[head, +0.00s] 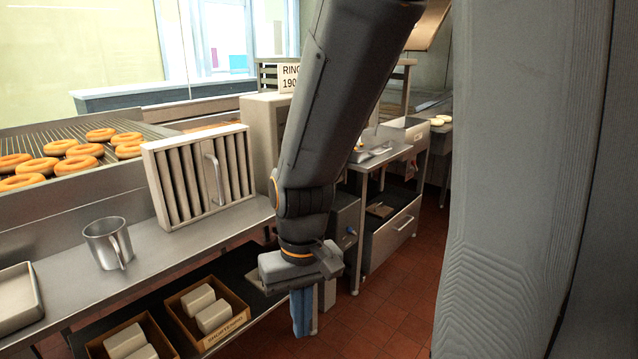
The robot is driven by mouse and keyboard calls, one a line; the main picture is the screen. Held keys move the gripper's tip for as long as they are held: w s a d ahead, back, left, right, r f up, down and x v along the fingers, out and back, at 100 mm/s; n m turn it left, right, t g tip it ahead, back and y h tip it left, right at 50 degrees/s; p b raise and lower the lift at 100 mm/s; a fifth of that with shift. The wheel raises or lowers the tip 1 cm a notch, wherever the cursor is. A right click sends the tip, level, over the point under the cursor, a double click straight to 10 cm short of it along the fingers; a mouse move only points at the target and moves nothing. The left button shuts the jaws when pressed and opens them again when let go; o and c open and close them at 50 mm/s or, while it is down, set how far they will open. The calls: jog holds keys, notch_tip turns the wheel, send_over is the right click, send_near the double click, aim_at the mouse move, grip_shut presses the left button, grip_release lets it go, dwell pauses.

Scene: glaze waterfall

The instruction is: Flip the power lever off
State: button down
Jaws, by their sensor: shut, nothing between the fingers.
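My gripper (301,326) hangs down in the middle of the head view, its bluish fingers together with nothing held. It is in front of the lower shelf's right end, over the floor side. A grey box (343,222) stands behind my arm, with a small blue part (351,231) on its face. I cannot tell whether that part is the power lever. No lever shows clearly; my arm hides part of the box and the space behind it. The gripper appears apart from the box.
A steel counter (190,239) holds a metal jug (108,243) and a slatted panel (200,177). Doughnuts (80,163) lie on a rack at left. Cartons (207,312) sit on the lower shelf. A drawer cabinet (391,236) stands behind. Red tiled floor (385,315) is open at right.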

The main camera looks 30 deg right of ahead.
jog(key=w+d+r+m+t+y+p, duration=0.1)
jog(key=w+r+m+t+y+p, duration=0.15)
jog(key=w+m+y, duration=0.4)
jog(key=w+d+r+m+t+y+p, duration=0.1)
jog(key=w+r+m+t+y+p, duration=0.15)
jog(key=w+m, duration=0.65)
jog(key=w+d+m+t+h, duration=0.1)
jog(key=w+d+m+t, duration=0.1)
jog(key=d, duration=0.5)
jog(key=w+d+r+m+t+h+p, duration=0.1)
jog(key=w+d+m+t+h, duration=0.1)
jog(key=d+m+t, duration=0.3)
jog(key=w+d+r+m+t+h+p, duration=0.1)
jog(key=w+d+m+t+h, duration=0.1)
jog(key=d, duration=0.9)
jog(key=w+m+t, duration=0.1)
jog(key=w+m, duration=0.1)
jog(key=m, duration=0.1)
jog(key=shift+w+d+r+t, duration=0.15)
jog(key=shift+w+r+t, duration=0.1)
jog(key=shift+t, duration=0.15)
jog(key=shift+p, duration=0.3)
jog(key=w+a+r+p, duration=0.2)
jog(key=w+a+p, duration=0.2)
jog(key=w, duration=0.4)
jog(key=shift+w+p, duration=0.2)
jog(key=shift+p, duration=0.5)
